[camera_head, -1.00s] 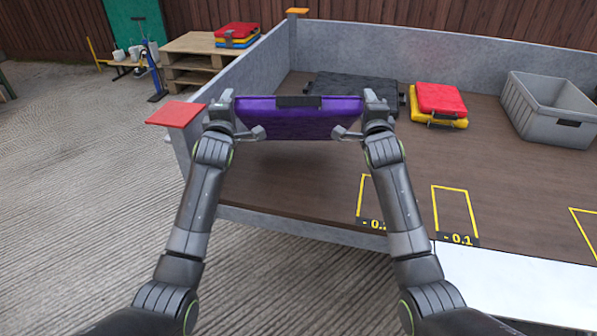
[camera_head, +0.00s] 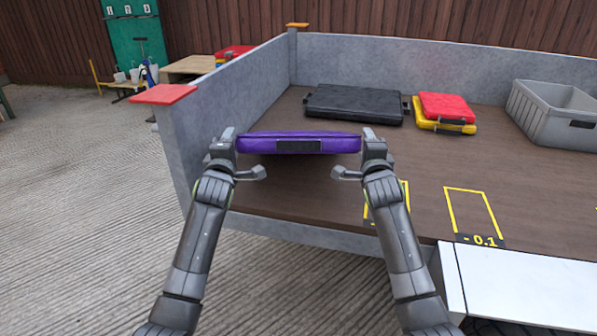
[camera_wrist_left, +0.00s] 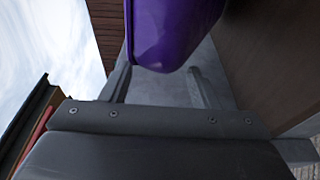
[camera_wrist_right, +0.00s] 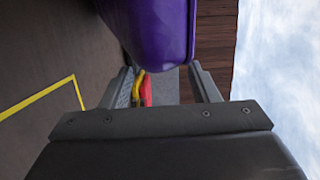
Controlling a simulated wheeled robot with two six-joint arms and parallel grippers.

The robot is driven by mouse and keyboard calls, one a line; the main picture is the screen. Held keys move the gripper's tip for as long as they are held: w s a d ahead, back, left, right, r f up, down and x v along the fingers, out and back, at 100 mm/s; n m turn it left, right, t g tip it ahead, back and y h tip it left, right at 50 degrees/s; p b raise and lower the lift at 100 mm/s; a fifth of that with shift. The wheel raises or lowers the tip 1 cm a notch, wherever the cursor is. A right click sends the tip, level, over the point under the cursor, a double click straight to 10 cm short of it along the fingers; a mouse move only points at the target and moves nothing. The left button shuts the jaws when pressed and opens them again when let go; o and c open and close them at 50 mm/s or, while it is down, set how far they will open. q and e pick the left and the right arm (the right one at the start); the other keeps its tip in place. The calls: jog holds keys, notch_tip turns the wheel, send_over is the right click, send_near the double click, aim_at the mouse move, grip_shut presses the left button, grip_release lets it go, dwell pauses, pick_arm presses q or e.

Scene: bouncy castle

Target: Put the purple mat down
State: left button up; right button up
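The purple mat (camera_head: 255,145) is held level between my two grippers, its narrow front face with a black handle toward me. It appears to be in the air over the brown deck. My left gripper (camera_head: 245,157) is at its left end, and my right gripper (camera_head: 358,157) is at its right end.
Behind lie a black mat (camera_head: 352,103) and a red mat (camera_head: 446,106) on a yellow mat (camera_head: 437,126). A grey crate (camera_head: 545,122) stands at right. A grey wall (camera_head: 240,90) bounds the deck at left and back. The deck (camera_head: 300,195) below the mat is clear.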

pick_arm(q)
notch_tip(320, 180, down, 8)
jog(key=b, duration=0.6)
jog(key=shift+d+b, duration=0.4)
jog(key=shift+d, duration=0.05)
pick_arm(e)
notch_tip(320, 180, down, 8)
jog(key=shift+a, duration=0.45)
pick_arm(q)
jog(key=shift+a, duration=0.1)
pick_arm(e)
jog(key=shift+d, duration=0.1)
pick_arm(q)
jog(key=shift+o, duration=0.4)
jog(key=shift+a, duration=0.4)
jog(key=o, duration=0.4)
jog(key=shift+a, duration=0.35)
pick_arm(e)
jog(key=shift+d, duration=0.75)
pick_arm(q)
jog(key=shift+a, duration=0.1)
pick_arm(e)
jog(key=o, duration=0.4)
jog(key=shift+d, duration=0.1)
jog(key=shift+o, duration=0.2)
pick_arm(q)
jog(key=s, duration=1.2)
pick_arm(e)
jog(key=s, duration=1.2)
